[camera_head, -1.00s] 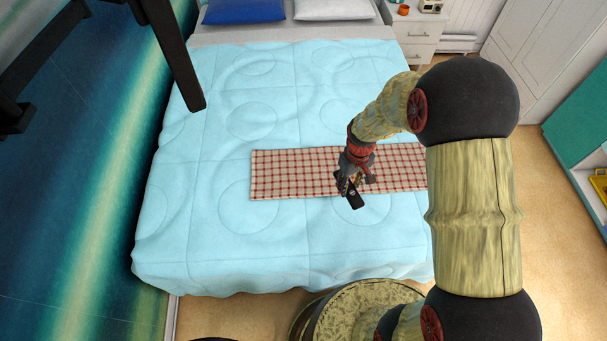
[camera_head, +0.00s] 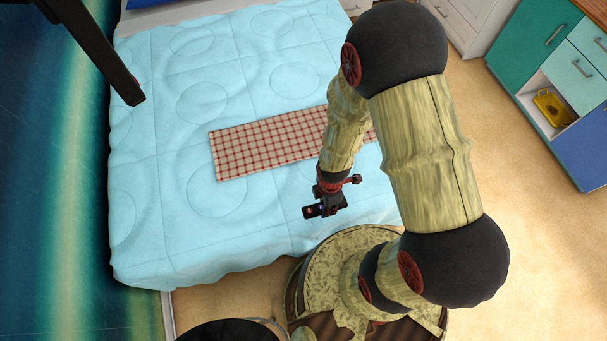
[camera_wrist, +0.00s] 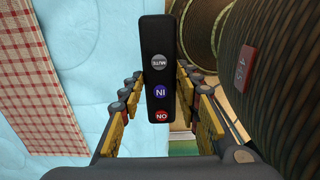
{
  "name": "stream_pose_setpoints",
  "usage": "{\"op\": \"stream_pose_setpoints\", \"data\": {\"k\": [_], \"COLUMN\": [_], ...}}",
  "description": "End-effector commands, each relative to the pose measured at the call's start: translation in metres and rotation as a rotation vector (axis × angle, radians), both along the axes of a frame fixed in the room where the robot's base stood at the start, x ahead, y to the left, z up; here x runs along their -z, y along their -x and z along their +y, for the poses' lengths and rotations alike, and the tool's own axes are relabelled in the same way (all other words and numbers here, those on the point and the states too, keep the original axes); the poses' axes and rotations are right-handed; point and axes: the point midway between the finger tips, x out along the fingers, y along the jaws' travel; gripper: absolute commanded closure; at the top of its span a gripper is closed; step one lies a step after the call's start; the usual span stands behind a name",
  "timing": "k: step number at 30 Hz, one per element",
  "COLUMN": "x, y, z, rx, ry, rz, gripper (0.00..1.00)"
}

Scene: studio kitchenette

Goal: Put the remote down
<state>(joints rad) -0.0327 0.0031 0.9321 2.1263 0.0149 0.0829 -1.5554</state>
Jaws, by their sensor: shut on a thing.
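The remote is a slim black bar with a grey, a blue and a red button. In the wrist view the remote (camera_wrist: 161,85) sits between my gripper's two yellow-padded fingers, its buttons facing the camera. In the head view the remote (camera_head: 310,211) pokes out to the left of my gripper (camera_head: 326,207), which is shut on it. Both are over the near edge of the light blue bed (camera_head: 180,235). The height of the remote above the cover cannot be told exactly. My gripper also shows in the wrist view (camera_wrist: 160,100).
A red-and-white checked cloth (camera_head: 255,146) lies on the bed beyond my gripper. The left part of the cover is bare. Open floor (camera_head: 510,240) lies to the right. A cabinet with an open shelf holding a yellow item (camera_head: 553,106) stands at the far right.

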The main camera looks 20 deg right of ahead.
Motion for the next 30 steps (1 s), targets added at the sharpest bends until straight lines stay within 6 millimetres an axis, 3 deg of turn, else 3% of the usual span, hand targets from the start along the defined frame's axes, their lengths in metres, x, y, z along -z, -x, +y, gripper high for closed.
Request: {"op": "stream_pose_setpoints", "data": {"k": [10, 15, 26, 30], "x": [0.038, 0.068, 0.091, 0.111], "y": [-0.078, -0.101, -0.123, -0.126], "z": [-0.006, -0.008, -0.009, -0.009], "rx": [0.002, 0.002, 0.002, 0.002], "ry": [0.0, 0.0, 0.0, 0.0], "rz": [-0.001, 0.002, 0.001, 0.003], "gripper": [0.95, 0.95, 0.95, 0.95]}}
